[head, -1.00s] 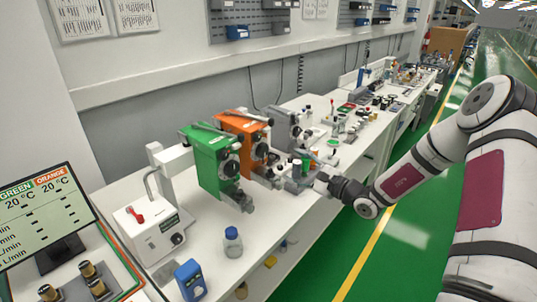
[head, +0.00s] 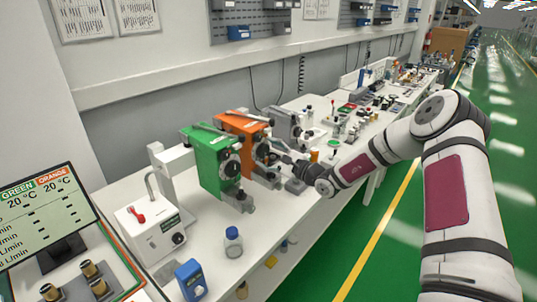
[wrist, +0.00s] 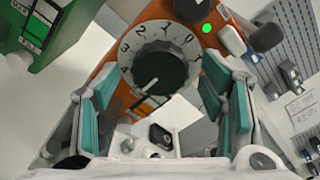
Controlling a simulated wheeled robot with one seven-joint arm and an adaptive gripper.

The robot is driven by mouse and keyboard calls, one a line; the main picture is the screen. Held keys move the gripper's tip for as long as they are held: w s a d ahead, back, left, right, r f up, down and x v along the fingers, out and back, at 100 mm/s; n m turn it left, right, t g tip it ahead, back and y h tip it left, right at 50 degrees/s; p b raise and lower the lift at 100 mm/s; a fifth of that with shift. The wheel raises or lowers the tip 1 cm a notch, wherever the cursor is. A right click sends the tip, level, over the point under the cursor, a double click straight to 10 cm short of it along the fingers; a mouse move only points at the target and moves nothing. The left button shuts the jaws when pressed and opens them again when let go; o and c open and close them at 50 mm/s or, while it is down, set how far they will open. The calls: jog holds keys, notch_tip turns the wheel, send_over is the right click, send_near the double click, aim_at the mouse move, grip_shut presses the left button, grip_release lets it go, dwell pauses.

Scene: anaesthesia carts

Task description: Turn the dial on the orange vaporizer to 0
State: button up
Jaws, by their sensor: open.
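The orange vaporizer (head: 240,128) stands on the bench between a green vaporizer and a grey unit. Its dial (wrist: 166,68) faces my wrist camera, with a dark knob and a white ring marked 3, 2, 1, 0. A pale line on the knob slants toward the lower left. A green light (wrist: 206,28) glows at the dial's upper right. My gripper (wrist: 160,100) is open and empty, its teal pads left and right of the dial's lower part; I see no clear contact. In the head view my gripper (head: 277,152) is in front of the orange vaporizer and partly hides its lower front.
The green vaporizer (head: 212,160) stands close on the left, also seen at the wrist view's upper left (wrist: 45,30). The grey unit (head: 287,122) is close behind on the right. A blue-capped bottle (head: 233,243) stands nearer on the bench. A screen (head: 45,215) is at far left.

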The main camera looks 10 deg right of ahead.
jog(key=c, duration=1.2)
